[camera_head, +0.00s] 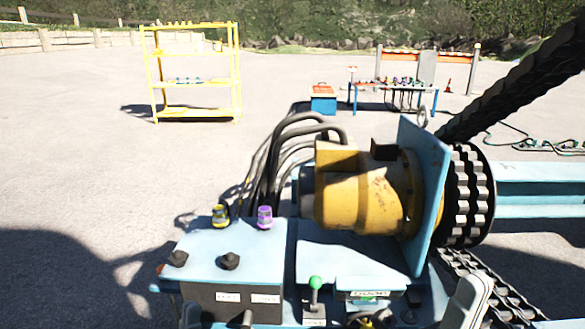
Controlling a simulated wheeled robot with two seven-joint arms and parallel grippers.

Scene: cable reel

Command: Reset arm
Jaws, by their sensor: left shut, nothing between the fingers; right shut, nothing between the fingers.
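Neither gripper can be made out in the head view. A pale rounded part (468,302) at the bottom right edge may be a link of my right arm, but I cannot tell. In front of me stands the cable reel machine, with a yellow motor (360,198), a light blue plate (428,190) and a black chain wheel (468,195). Its blue control box (225,262) carries a yellow connector (220,215), a purple connector (264,217) and black knobs. A green-topped lever (315,290) stands to the right of the box.
A yellow shelf (195,82) stands at the back left. A blue and red box (323,98) and a blue workbench (395,88) stand at the back. A dark cable (530,142) lies on the ground at right. The paved ground at left is clear.

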